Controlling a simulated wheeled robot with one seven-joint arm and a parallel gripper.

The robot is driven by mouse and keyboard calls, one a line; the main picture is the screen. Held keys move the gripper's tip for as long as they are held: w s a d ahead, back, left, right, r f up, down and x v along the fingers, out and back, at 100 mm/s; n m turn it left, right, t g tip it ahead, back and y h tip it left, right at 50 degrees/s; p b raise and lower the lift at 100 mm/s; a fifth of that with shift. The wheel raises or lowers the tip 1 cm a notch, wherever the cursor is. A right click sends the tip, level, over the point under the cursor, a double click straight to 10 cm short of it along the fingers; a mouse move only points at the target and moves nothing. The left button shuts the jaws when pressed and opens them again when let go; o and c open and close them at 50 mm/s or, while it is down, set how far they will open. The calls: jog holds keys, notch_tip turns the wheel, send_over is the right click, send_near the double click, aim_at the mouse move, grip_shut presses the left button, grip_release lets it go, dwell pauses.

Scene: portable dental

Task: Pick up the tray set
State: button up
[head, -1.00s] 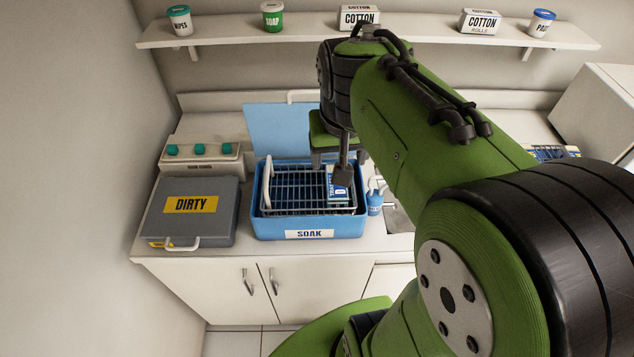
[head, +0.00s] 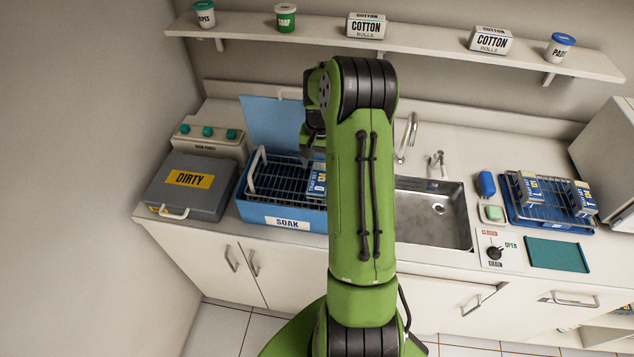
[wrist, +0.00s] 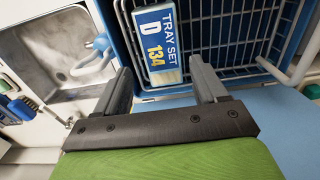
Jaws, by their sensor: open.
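The tray set, a blue box with a white and yellow label (head: 316,180), stands in the wire basket (head: 277,180) inside the blue soak tub, at the basket's right side. In the wrist view its label reads TRAY SET D 134 (wrist: 158,45). My gripper (wrist: 159,72) is open and empty. The tray set shows between and just beyond its fingertips; I cannot tell whether they touch it. In the head view my gripper (head: 308,158) hangs over the basket by the tray set, and my arm hides part of both.
A grey DIRTY case (head: 190,185) stands left of the soak tub (head: 260,210). The sink (head: 435,212) with its tap lies to the right. A blue rack (head: 550,208) holding two more boxes is further right, behind a green mat (head: 556,254). A shelf (head: 430,45) runs above.

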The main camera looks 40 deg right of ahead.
aim_at(319, 178)
notch_tip(319, 178, down, 8)
jog(key=shift+w+f+p, duration=0.15)
jog(key=shift+p, duration=0.5)
jog(key=c, duration=0.9)
